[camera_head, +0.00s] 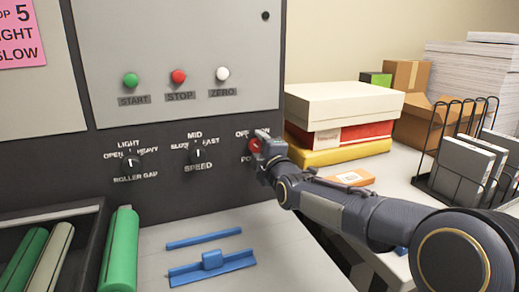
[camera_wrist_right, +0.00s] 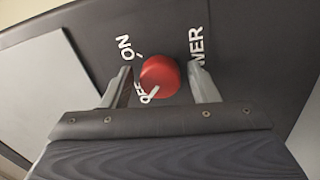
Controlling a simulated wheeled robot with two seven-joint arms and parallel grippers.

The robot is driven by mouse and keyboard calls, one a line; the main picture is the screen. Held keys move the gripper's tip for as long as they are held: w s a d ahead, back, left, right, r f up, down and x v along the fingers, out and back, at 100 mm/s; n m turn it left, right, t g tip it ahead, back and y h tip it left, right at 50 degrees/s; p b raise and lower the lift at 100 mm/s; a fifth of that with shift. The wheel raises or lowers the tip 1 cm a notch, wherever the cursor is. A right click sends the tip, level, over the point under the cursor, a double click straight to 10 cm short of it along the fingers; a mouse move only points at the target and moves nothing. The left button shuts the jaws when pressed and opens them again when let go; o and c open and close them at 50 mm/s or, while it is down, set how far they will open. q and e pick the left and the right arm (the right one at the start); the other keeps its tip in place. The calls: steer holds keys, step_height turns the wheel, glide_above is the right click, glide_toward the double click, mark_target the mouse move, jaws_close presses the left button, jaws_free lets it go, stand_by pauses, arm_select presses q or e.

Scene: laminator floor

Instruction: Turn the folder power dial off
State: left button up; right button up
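The red power dial (camera_head: 254,145) sits on the dark lower panel of the machine, at the right end of the row of dials. In the right wrist view the dial (camera_wrist_right: 160,75) has a white mark that points towards the printed OFF, which it partly borders. My right gripper (camera_head: 264,148) is at the dial and hides part of its label in the head view. In the wrist view its two fingers (camera_wrist_right: 160,84) stand apart on either side of the dial, with a visible gap on each side. My left gripper is not in view.
The speed dial (camera_head: 198,150) and roller gap dial (camera_head: 130,160) are to the left. Green, red and white buttons sit above. Stacked boxes (camera_head: 345,105) and a wire rack (camera_head: 455,150) stand right of the panel. Blue parts (camera_head: 212,262) lie on the table below.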

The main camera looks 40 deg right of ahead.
steer(key=shift+o, duration=0.2)
steer(key=v, duration=0.8)
steer(key=shift+b, duration=0.4)
steer(key=shift+f, duration=0.1)
